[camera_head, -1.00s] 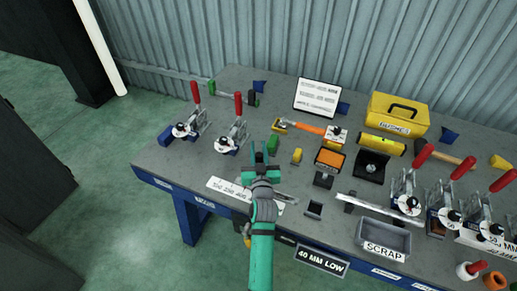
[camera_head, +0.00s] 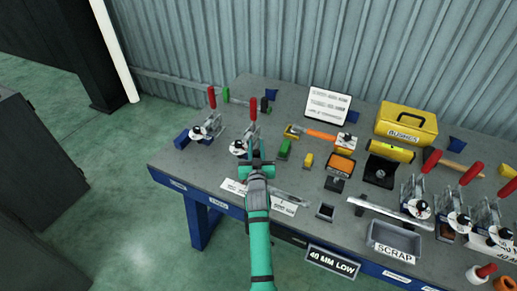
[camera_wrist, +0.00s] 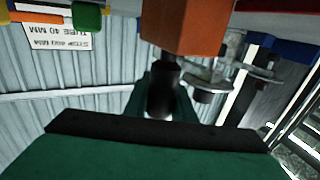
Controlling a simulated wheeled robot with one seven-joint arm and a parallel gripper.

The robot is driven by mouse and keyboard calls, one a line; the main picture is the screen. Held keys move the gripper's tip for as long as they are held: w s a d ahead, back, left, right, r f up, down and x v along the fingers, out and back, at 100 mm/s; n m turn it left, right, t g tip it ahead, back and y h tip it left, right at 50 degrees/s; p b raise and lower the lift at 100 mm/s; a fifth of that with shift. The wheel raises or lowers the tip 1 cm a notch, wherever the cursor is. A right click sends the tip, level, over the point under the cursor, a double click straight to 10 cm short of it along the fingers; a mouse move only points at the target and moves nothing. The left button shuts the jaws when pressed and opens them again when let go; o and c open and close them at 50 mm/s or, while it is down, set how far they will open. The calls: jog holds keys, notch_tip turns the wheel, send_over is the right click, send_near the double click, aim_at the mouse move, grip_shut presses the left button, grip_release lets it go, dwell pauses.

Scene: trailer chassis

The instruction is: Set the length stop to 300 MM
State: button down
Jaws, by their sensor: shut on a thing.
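My gripper (camera_head: 257,158) is over the front left part of the bench, just behind a white number scale (camera_head: 232,187). My arm covers the middle of the scale, and its figures are too small to read surely. In the wrist view, my green fingers (camera_wrist: 163,98) are shut on a dark round piece (camera_wrist: 163,80), with an orange-brown block (camera_wrist: 185,28) against it. It looks like the length stop's knob, but I cannot tell for sure. The stop's position on the scale is hidden. A sign (camera_head: 328,103) at the back also shows upside down in the wrist view (camera_wrist: 60,42).
A red-handled toggle clamp (camera_head: 245,140) stands close behind my gripper, with another clamp (camera_head: 206,128) to its left. A long metal bar (camera_head: 390,212) and the scrap tray (camera_head: 372,235) are farther right.

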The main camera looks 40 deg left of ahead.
jog(key=shift+s+a, duration=0.15)
jog(key=shift+s, duration=0.05)
jog(key=c, duration=1.5)
grip_release()
jog(key=v, duration=1.1)
jog(key=shift+w, duration=0.1)
jog(key=shift+c, duration=0.3)
